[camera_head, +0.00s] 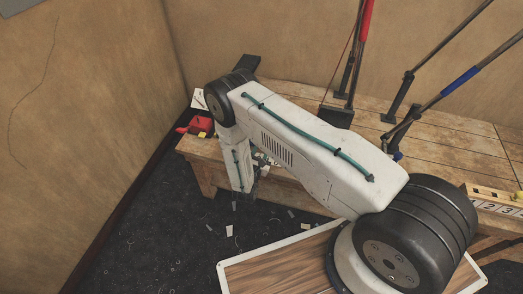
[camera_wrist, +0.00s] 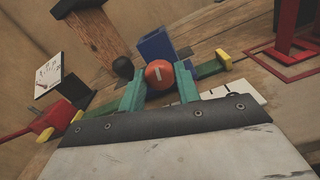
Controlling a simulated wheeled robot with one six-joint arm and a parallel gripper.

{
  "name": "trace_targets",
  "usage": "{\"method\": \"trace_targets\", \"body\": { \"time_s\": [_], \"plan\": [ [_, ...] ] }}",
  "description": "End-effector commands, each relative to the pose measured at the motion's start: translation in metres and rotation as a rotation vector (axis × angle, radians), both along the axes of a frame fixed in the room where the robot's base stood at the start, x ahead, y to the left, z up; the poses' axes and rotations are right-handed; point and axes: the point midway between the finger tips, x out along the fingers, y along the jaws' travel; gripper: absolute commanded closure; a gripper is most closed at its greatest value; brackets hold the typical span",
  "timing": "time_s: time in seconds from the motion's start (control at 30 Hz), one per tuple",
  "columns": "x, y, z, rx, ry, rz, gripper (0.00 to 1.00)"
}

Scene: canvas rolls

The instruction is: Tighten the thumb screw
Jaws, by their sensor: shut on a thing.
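The thumb screw (camera_wrist: 157,76) appears to be the round orange-red knob with a short white line on its face, in the middle of the wrist view. My gripper (camera_wrist: 160,84) has green fingers, one on each side of this knob, and is shut on it. The white line stands nearly upright in the picture. The shaft behind the knob is hidden. In the head view my own arm covers the fingertips and the knob.
A blue block (camera_wrist: 153,46) and a black ball (camera_wrist: 122,67) are close behind the knob. A white dial (camera_wrist: 50,76) and a red part (camera_wrist: 52,119) stand left. A red frame (camera_wrist: 292,45) is at right. The wooden bench (camera_head: 450,150) carries tall rods (camera_head: 362,45).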

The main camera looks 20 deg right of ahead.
Motion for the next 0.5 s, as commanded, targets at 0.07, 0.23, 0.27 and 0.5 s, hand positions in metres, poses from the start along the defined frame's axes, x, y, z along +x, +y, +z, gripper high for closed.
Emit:
{"method": "trace_targets", "body": {
  "time_s": [0.07, 0.23, 0.27, 0.5],
  "plan": [
    [-0.0002, 0.0005, 0.0001, 0.043, -0.031, 0.001, 0.9],
    [-0.0002, 0.0005, 0.0001, 0.132, -0.096, 0.001, 0.9],
    [-0.0002, 0.0005, 0.0001, 0.146, -0.107, 0.001, 0.9],
    [-0.0002, 0.0006, 0.0, 0.225, -0.164, 0.001, 0.9]
  ]
}}
